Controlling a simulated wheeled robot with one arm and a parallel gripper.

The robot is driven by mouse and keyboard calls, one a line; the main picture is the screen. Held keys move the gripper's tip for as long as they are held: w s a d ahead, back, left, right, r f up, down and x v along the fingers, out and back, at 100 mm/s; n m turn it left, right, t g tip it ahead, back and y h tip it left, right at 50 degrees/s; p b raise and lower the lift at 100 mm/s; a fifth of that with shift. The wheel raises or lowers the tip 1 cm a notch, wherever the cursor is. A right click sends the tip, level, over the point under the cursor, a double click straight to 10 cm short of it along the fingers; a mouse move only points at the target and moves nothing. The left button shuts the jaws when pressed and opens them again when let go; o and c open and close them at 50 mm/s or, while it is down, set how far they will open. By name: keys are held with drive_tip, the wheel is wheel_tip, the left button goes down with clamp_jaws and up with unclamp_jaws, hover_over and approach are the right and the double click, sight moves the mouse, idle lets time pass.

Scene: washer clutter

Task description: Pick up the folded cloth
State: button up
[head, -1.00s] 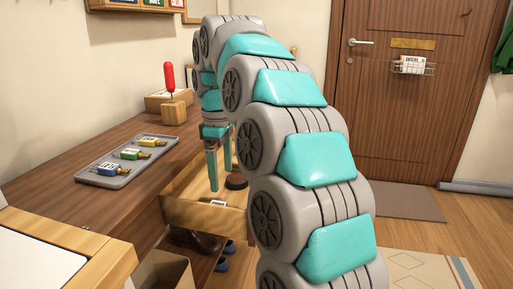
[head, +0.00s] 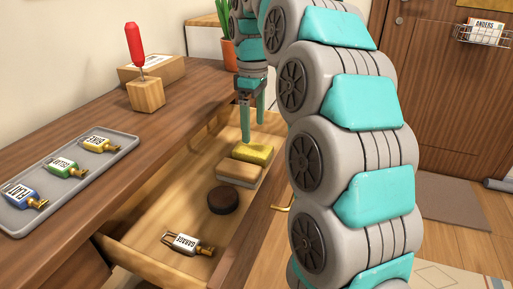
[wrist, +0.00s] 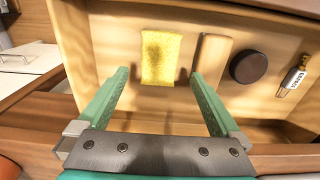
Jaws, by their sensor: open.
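The folded cloth (head: 253,153) is a yellow, flat rectangle lying in the open wooden drawer (head: 140,262). In the wrist view the cloth (wrist: 163,58) lies ahead of the fingertips, roughly centred between them. My gripper (head: 252,132) points down over the far part of the drawer, close to the cloth in the head view. In the wrist view my gripper (wrist: 160,74) is open with nothing between its fingers. I cannot tell its exact height above the cloth.
On the desktop are a grey tray (head: 112,165) of tagged keys and a red-handled tool in a block (head: 146,95).

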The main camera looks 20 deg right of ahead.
sight(253, 148)
drive_tip(key=shift+a+f, duration=0.1)
drive_tip(key=shift+f, duration=3.4)
drive_tip(key=shift+w, duration=0.1)
drive_tip(key=c, duration=1.2)
